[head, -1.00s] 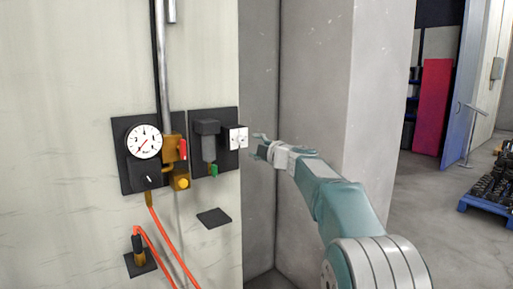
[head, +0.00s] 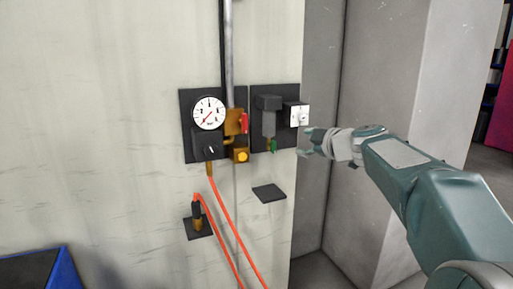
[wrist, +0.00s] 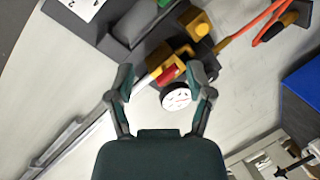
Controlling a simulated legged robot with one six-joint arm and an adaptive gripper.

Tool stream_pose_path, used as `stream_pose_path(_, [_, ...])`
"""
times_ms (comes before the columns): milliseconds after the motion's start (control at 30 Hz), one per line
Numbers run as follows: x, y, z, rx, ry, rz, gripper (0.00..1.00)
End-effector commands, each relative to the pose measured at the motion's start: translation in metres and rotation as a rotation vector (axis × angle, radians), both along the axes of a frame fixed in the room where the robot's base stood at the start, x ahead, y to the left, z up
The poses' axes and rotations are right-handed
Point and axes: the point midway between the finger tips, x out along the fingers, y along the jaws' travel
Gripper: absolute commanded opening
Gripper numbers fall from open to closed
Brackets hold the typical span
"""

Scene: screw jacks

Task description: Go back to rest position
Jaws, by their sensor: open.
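My gripper (head: 304,143) is at the end of my teal arm, in front of the wall panels and to the right of the gauge in the head view. In the wrist view my gripper (wrist: 165,82) shows two fingers spread apart with nothing held between them. Beyond the fingers are the white round gauge (wrist: 177,97), a red handle (wrist: 167,75) and brass fittings (wrist: 195,27). In the head view the gauge (head: 209,113), the red handle (head: 244,123) and the green handle (head: 274,146) are left of the gripper, which appears apart from them.
A metal pipe (head: 229,50) runs up the wall. Orange hoses (head: 228,225) hang below the panels, one joined to a fitting on a small black plate (head: 199,228). A grey concrete pillar (head: 430,80) stands behind my arm. A blue-edged object (head: 62,275) is at lower left.

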Motion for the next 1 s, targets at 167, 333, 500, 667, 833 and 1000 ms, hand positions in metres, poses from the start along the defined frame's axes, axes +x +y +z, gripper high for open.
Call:
stream_pose_path(167, [-0.041, 0.013, -0.012, 0.071, 0.147, -0.018, 0.67])
stream_pose_path(333, [-0.081, 0.022, -0.027, 0.135, 0.293, -0.057, 0.67])
stream_pose_path(500, [-0.121, 0.027, -0.045, 0.195, 0.434, -0.120, 0.67])
stream_pose_path(667, [-0.160, 0.029, -0.064, 0.245, 0.558, -0.199, 0.67])
stream_pose_path(833, [-0.200, 0.027, -0.087, 0.295, 0.678, -0.302, 0.67])
stream_pose_path(1000, [-0.241, 0.022, -0.110, 0.344, 0.782, -0.425, 0.67])
